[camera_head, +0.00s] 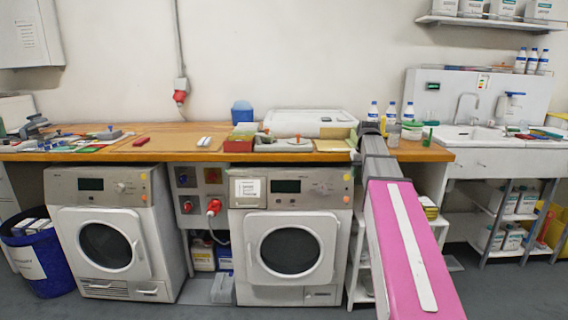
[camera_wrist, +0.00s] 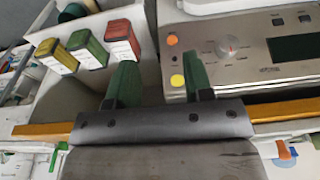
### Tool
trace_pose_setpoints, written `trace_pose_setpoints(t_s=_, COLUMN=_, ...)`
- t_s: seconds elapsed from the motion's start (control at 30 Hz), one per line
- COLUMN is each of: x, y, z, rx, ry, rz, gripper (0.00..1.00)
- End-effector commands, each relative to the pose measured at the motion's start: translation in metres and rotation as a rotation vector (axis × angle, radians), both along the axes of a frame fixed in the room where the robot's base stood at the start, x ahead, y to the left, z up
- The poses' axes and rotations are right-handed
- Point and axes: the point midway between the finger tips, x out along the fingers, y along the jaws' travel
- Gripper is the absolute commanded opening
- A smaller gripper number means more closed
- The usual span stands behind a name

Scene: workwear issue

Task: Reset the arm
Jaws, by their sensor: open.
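My gripper (camera_wrist: 161,82) shows in the wrist view with its two green fingers spread apart. Nothing is held between them. Beyond the fingertips are the white side of a shelf unit and the grey control panel of a washing machine (camera_wrist: 238,52). In the head view my pink arm reaches from the lower right up to the front edge of the wooden counter (camera_head: 180,147). The gripper's fingers cannot be made out clearly there, near the grey wrist links.
Green (camera_wrist: 88,50), yellow (camera_wrist: 57,57) and red (camera_wrist: 122,40) boxes stand left of the fingers. Several white bottles with blue caps (camera_head: 373,112) stand on the counter near my wrist. A sink (camera_head: 470,132) is at right. A blue bin (camera_head: 38,262) stands at left.

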Motion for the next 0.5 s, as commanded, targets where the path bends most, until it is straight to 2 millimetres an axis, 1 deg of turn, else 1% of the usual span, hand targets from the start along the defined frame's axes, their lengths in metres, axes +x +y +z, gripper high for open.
trace_pose_setpoints(t_s=0.03, x=-0.013, y=0.009, z=-0.024, rx=0.001, ry=0.011, rz=0.002, gripper=0.47)
trace_pose_setpoints(t_s=0.1, x=-0.023, y=0.018, z=-0.052, rx=0.002, ry=0.020, rz=0.002, gripper=0.47)
trace_pose_setpoints(t_s=0.27, x=-0.051, y=0.039, z=-0.112, rx=0.003, ry=0.041, rz=0.003, gripper=0.47)
trace_pose_setpoints(t_s=0.3, x=-0.059, y=0.044, z=-0.127, rx=0.003, ry=0.048, rz=0.003, gripper=0.47)
trace_pose_setpoints(t_s=0.37, x=-0.071, y=0.051, z=-0.148, rx=0.002, ry=0.055, rz=0.002, gripper=0.47)
trace_pose_setpoints(t_s=0.5, x=-0.103, y=0.068, z=-0.194, rx=0.001, ry=0.075, rz=0.004, gripper=0.47)
